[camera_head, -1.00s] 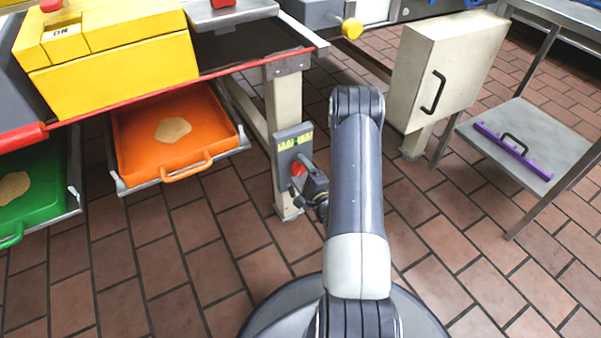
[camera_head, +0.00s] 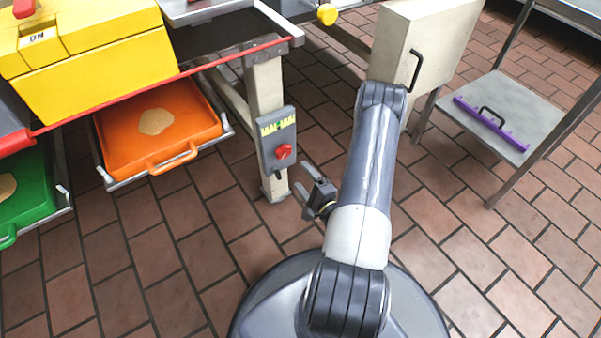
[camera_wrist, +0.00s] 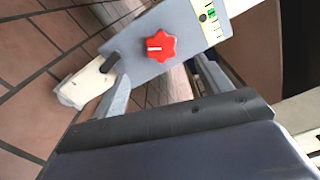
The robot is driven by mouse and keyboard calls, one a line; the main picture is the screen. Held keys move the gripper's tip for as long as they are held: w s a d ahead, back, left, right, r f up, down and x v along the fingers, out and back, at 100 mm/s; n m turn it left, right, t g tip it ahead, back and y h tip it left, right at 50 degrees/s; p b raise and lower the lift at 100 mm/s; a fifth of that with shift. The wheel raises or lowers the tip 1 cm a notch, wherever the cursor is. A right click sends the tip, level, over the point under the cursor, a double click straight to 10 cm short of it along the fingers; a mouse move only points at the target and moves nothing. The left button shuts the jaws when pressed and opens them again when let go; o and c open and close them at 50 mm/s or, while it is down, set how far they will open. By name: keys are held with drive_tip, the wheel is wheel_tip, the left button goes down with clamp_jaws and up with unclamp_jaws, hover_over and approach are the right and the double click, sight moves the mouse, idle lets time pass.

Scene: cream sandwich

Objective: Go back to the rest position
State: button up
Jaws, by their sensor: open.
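My gripper (camera_head: 311,188) is open and empty in the head view, low beside the table leg and apart from it. Its fingers point left toward the grey control panel (camera_head: 272,133). The panel carries a red knob (camera_head: 284,151) and a yellow-green scale strip. In the wrist view the red knob (camera_wrist: 161,46) lies ahead of my gripper (camera_wrist: 155,88), with a gap between. My arm reaches up from my base and bends down at the elbow.
An orange tray (camera_head: 190,152) and a green tray (camera_head: 50,205), each with a flat tan piece, sit under the table with the yellow machine (camera_head: 110,65). A cream cabinet (camera_head: 440,30) stands behind my arm. The tiled floor is open.

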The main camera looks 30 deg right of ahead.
sight(284, 154)
idle(0.3)
drive_tip(key=w+b, duration=0.1)
drive_tip(key=w, duration=0.2)
drive_tip(key=w+b, duration=0.1)
drive_tip(key=w, duration=0.3)
drive_tip(key=w+b, duration=0.1)
drive_tip(key=w, duration=0.2)
drive_tip(key=shift+w+a, duration=0.25)
drive_tip(key=shift+w, duration=0.15)
drive_tip(key=shift+s, duration=0.1)
